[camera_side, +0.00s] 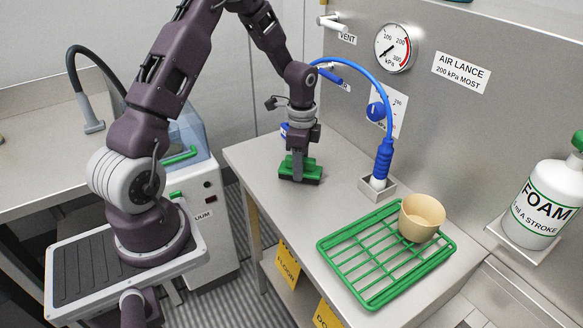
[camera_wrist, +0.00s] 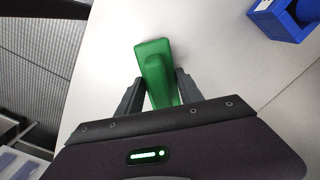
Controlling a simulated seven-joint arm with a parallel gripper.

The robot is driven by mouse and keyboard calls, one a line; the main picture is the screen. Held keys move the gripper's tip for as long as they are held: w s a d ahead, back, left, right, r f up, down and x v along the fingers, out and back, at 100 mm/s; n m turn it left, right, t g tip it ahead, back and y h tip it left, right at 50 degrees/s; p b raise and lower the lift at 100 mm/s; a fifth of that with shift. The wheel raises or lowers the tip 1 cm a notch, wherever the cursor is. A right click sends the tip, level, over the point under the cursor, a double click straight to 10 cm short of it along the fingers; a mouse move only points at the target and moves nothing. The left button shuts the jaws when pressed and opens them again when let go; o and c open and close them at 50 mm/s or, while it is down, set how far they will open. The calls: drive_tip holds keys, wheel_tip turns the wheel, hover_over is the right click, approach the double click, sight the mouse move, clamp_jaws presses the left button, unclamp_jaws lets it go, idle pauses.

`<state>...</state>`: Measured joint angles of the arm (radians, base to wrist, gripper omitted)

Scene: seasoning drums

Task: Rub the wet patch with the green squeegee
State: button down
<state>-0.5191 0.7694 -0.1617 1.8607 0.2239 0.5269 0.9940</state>
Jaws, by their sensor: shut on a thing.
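The green squeegee (camera_side: 301,168) has a green handle and head with a dark lower edge. It is upright at the steel bench top, near the bench's back left part. The dark edge looks to be at the surface, but I cannot tell if it presses on it. My gripper (camera_side: 299,153) is above it, shut on its handle. In the wrist view the green squeegee (camera_wrist: 153,50) shows between the two dark fingers of my gripper (camera_wrist: 160,77). I cannot make out the wet patch in either view.
A green rack (camera_side: 340,271) with a tan cup (camera_side: 423,217) on it is at the bench front. A blue-hosed air lance (camera_side: 383,158) stands in a holder right of my gripper. A blue box (camera_wrist: 285,20) shows in the wrist view. Bench between squeegee and rack is clear.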

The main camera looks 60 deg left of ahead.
sight(314, 164)
drive_tip(key=shift+w+f, duration=0.15)
drive_tip(key=shift+w, duration=3.6)
drive_tip(key=shift+s+d, duration=0.2)
drive_tip(key=shift+d, duration=0.55)
drive_tip(key=shift+s, duration=7.55)
drive_tip(key=shift+w, duration=4.6)
drive_tip(key=shift+w+f, duration=0.15)
drive_tip(key=shift+w, duration=2.85)
drive_tip(key=shift+w+r, duration=0.15)
drive_tip(key=shift+r, duration=0.1)
wheel_tip(314, 164, up, 8)
drive_tip(key=shift+r, duration=0.1)
